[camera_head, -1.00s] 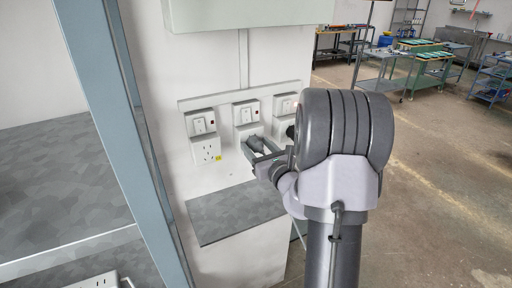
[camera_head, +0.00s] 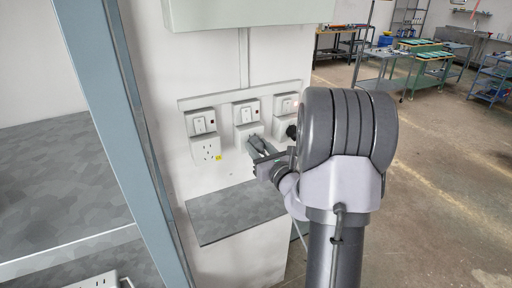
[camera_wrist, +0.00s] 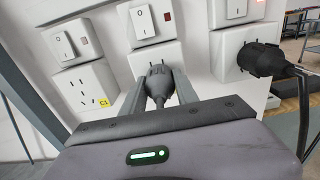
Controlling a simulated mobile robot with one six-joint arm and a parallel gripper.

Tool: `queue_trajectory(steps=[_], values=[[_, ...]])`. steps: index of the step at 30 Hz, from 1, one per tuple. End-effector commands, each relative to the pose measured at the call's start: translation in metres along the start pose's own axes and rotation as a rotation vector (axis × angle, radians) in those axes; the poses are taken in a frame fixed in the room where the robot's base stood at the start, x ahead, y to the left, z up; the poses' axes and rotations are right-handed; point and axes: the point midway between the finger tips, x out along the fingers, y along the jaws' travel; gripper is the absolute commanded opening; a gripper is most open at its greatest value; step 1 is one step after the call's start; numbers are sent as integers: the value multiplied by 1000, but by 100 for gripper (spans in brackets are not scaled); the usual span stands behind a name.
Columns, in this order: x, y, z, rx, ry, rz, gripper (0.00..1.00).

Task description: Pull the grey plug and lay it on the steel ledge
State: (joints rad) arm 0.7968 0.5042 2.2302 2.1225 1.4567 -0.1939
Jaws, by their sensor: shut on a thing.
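The grey plug (camera_wrist: 158,86) is at the middle socket (camera_wrist: 150,58), its front against the socket face as far as I can tell. My gripper (camera_wrist: 160,78) is shut on the grey plug, one finger on each side of it. In the head view my gripper (camera_head: 259,149) reaches the middle socket from the lower right, and the plug there is small and partly covered by the fingers. The steel ledge (camera_head: 235,213) is a bare grey slab on the wall below the sockets.
A black plug (camera_wrist: 262,60) with a cable is in the right socket, close to my gripper. The left outlet (camera_head: 206,150) has a yellow label and is empty. Switches sit above each socket. A blue-grey post (camera_head: 125,120) and shelf stand at left.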

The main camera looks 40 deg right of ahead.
Motion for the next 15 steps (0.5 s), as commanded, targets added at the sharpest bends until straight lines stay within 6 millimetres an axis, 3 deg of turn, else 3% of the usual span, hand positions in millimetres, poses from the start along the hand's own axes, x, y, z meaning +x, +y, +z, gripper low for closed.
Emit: queue_trajectory(steps=[15], values=[[-21, 0, 0, 0, -1, 0, 0]])
